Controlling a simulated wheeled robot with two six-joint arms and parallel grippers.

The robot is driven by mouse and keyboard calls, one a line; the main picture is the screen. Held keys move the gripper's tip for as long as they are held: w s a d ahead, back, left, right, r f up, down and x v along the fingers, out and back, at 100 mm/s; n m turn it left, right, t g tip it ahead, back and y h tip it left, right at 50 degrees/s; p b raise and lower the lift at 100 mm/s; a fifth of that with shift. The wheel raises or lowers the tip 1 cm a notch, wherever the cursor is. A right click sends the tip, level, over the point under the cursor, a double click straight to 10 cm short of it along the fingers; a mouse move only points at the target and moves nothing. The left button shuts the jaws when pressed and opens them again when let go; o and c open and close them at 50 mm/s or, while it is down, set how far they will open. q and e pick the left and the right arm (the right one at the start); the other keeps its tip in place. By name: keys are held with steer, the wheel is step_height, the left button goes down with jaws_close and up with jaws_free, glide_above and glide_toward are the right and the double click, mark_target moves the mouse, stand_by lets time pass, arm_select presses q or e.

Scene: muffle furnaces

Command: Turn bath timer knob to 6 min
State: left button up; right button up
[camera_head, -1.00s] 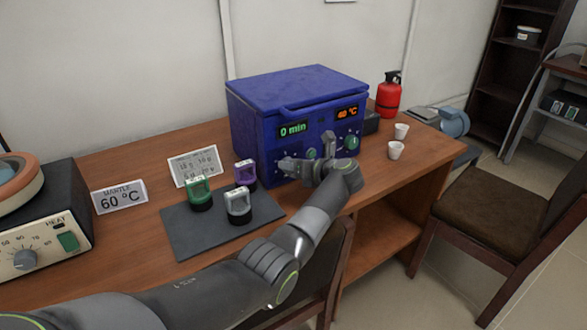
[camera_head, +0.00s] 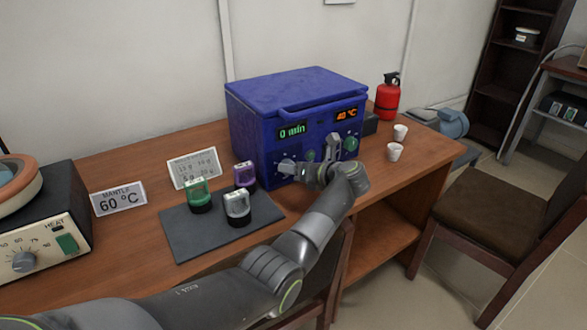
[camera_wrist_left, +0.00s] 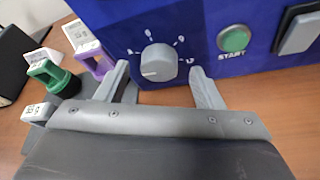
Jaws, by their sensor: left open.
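The bath is a blue box (camera_head: 296,92) on the wooden desk, with a green display (camera_head: 292,130) reading 0 min. Its timer knob is a round grey dial (camera_wrist_left: 159,62) with printed marks around it; a pale line shows on its lower left part. The knob also shows at the front's lower left in the head view (camera_head: 287,166). My left gripper (camera_head: 307,172) is open at the bath's front. In the left wrist view its fingers (camera_wrist_left: 160,78) stand apart on either side below the knob, which appears between the tips; contact cannot be told. My right gripper is out of view.
A green START button (camera_wrist_left: 233,39) and a grey switch (camera_wrist_left: 300,34) are right of the knob. White cups (camera_head: 395,151) stand at right.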

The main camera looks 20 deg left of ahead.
arm_select(q)
steer(key=b+v, duration=0.1)
steer(key=v, duration=1.4)
steer(key=shift+s+d+r, duration=0.2)
